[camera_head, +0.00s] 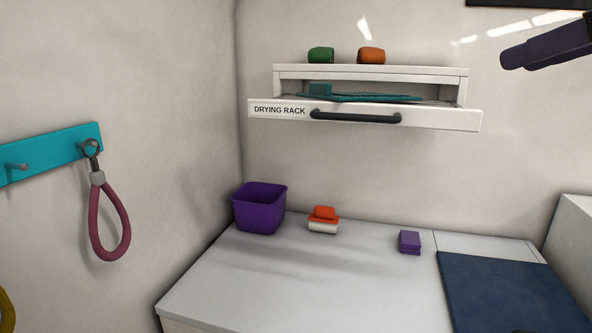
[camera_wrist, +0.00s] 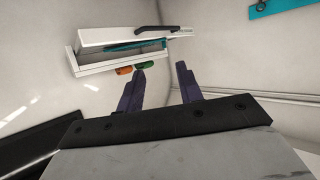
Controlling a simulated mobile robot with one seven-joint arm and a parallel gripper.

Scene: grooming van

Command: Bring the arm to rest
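My gripper (camera_wrist: 161,70) shows in the wrist view with its two dark purple fingers apart and nothing between them. In the head view only a dark purple part of it (camera_head: 545,45) reaches in at the top right, high in front of the back wall. It is to the right of and above the drying rack (camera_head: 470,85), apart from it and from everything on the counter. The rest of my arm is outside the head view.
The drying rack's drawer (camera_head: 440,118) stands out, with a teal item (camera_head: 360,97) in it. Green (camera_head: 321,55) and orange (camera_head: 371,56) items sit on top. The counter (camera_head: 290,285) holds a purple bin (camera_head: 259,210), a red-and-white item (camera_head: 323,220), a purple block (camera_head: 409,242) and a navy mat (camera_head: 510,295).

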